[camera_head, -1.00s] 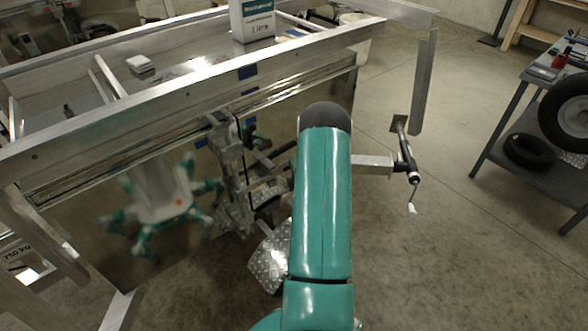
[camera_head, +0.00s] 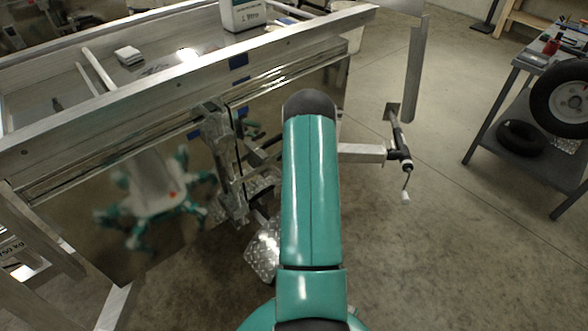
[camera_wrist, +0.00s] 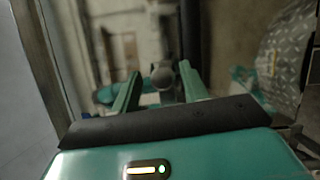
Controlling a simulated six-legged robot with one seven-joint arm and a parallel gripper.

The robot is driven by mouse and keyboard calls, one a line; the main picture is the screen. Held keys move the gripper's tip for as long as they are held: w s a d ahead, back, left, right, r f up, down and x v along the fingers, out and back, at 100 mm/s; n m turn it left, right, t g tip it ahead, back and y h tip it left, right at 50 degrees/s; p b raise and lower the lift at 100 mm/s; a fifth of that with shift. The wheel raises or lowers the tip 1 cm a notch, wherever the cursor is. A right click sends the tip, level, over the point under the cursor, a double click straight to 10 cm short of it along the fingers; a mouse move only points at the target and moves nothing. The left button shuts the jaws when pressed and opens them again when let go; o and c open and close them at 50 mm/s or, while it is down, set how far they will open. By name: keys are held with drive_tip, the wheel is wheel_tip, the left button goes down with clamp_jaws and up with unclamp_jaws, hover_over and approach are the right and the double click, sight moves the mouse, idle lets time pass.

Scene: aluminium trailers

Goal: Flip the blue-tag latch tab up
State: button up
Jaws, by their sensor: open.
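My gripper (camera_wrist: 160,70) is open in the wrist view, its two teal fingers apart. A blurred grey round knob or tab end (camera_wrist: 163,77) shows between the fingertips; I cannot tell whether they touch it. In the head view my arm hides the gripper. The trailer's metal latch and coupling hardware (camera_head: 228,165) stands left of my arm. Blue tags show on the trailer side, one on the upper rail (camera_head: 238,59) and one lower, left of the hardware (camera_head: 194,134). The tab itself and its position cannot be made out clearly.
The trailer's aluminium rail (camera_head: 150,103) runs across the left, above a shiny panel reflecting my body. A crank handle (camera_head: 400,155) sticks out right of my arm. A grey workbench (camera_head: 530,160) stands far right; floor between is clear.

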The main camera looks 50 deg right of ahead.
drive_tip(key=v, duration=1.3)
